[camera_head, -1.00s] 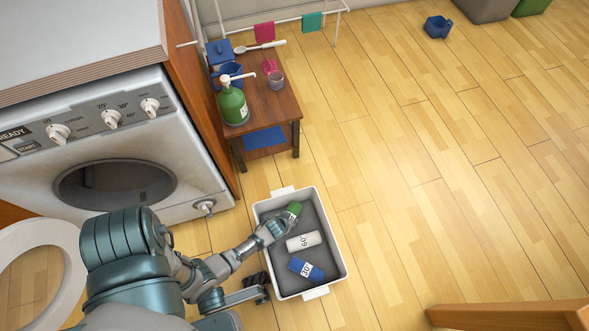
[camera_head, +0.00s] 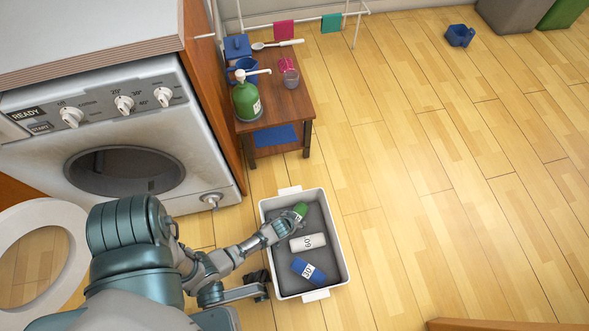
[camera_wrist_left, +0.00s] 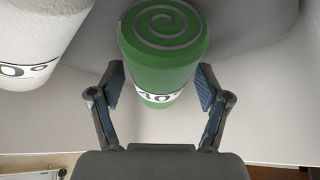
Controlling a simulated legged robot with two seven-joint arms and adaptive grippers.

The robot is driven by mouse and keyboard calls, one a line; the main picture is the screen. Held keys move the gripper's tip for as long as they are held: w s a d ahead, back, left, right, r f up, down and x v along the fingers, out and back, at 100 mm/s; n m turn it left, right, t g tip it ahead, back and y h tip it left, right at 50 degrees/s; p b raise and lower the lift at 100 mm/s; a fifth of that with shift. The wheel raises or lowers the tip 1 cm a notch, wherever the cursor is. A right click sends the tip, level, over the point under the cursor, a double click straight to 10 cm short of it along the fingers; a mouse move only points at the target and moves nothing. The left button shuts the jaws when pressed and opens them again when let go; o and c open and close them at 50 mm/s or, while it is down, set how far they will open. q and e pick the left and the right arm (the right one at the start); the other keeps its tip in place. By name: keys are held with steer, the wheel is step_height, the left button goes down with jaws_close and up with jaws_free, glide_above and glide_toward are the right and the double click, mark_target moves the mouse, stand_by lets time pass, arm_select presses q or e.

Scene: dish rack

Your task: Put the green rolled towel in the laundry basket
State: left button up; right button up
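The green rolled towel (camera_head: 300,209) is inside the white laundry basket (camera_head: 338,245), near its far end. In the left wrist view the towel (camera_wrist_left: 164,50) shows its spiral end and part of a white label. My left gripper (camera_head: 283,222) reaches over the basket's left wall to the towel. In the left wrist view its fingers (camera_wrist_left: 160,88) are spread on either side of the towel, with a gap visible beside it. A dark gripper-like end, seemingly my right gripper (camera_head: 261,283), is low outside the basket's left wall; its fingers are unclear.
A white roll (camera_head: 307,242) and a blue roll (camera_head: 307,270) lie in the basket. A washing machine (camera_head: 120,150) with its round door open stands left. A small wooden table (camera_head: 290,103) holds a green pump bottle (camera_head: 246,101). The floor to the right is mostly clear.

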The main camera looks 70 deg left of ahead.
arm_select(q)
steer(key=shift+s+d+r, duration=0.15)
steer(key=shift+r, duration=0.1)
steer(key=v, duration=1.1)
steer(key=shift+r, duration=0.15)
jaws_close()
